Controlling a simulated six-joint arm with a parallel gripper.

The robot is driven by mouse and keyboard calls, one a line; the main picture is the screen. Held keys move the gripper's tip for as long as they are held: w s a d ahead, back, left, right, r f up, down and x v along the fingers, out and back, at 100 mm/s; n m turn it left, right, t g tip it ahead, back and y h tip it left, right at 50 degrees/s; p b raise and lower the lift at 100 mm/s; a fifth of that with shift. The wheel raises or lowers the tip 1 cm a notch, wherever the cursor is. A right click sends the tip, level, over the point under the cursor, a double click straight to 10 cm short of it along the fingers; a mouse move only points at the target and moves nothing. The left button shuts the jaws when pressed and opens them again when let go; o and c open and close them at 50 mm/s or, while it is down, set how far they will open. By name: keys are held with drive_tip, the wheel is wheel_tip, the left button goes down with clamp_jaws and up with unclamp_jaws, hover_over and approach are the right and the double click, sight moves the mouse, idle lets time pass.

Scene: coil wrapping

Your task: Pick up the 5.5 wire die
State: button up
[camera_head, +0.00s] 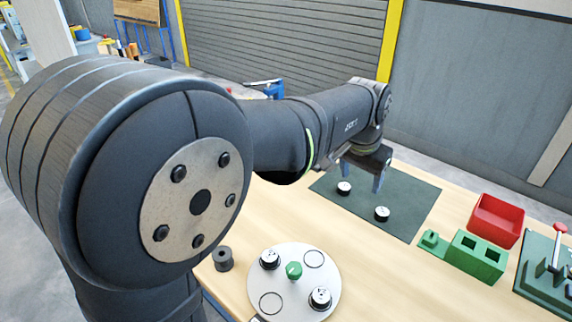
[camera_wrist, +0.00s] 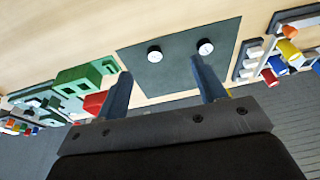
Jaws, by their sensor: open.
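Two small dies with white tops and dark sides rest on the dark green mat (camera_head: 400,200). One die (camera_head: 344,188) is nearer the left finger and the other die (camera_head: 382,213) is nearer the mat's front. In the wrist view they show as a left die (camera_wrist: 155,54) and a right die (camera_wrist: 205,47). Two similar dies, one at the upper left (camera_head: 270,259) and one at the lower right (camera_head: 320,298), sit on a round plate (camera_head: 295,310). The size marks are too small to read. My gripper (camera_head: 361,178) is open and empty above the mat; its fingers (camera_wrist: 160,68) point down.
The round plate has a green knob (camera_head: 293,270) and two empty ring marks. A dark spool (camera_head: 222,259) stands left of it. Right of the mat are a green block (camera_head: 477,256), a red bin (camera_head: 497,220) and a green fixture (camera_head: 545,275). Bare wood lies between.

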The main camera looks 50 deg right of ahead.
drive_tip(key=m+g, duration=0.1)
drive_tip(key=m, duration=0.1)
hover_over(344, 186)
drive_tip(key=a, duration=0.5)
wheel_tip(344, 186, down, 3)
drive_tip(key=x, duration=1.1)
drive_tip(key=w+x, duration=0.1)
drive_tip(key=x, duration=0.5)
drive_tip(key=shift+d+f, duration=0.15)
drive_tip(key=shift+f, duration=0.2)
drive_tip(key=c, duration=1.2)
drive_tip(key=shift+r, duration=0.1)
drive_tip(key=shift+c, duration=0.2)
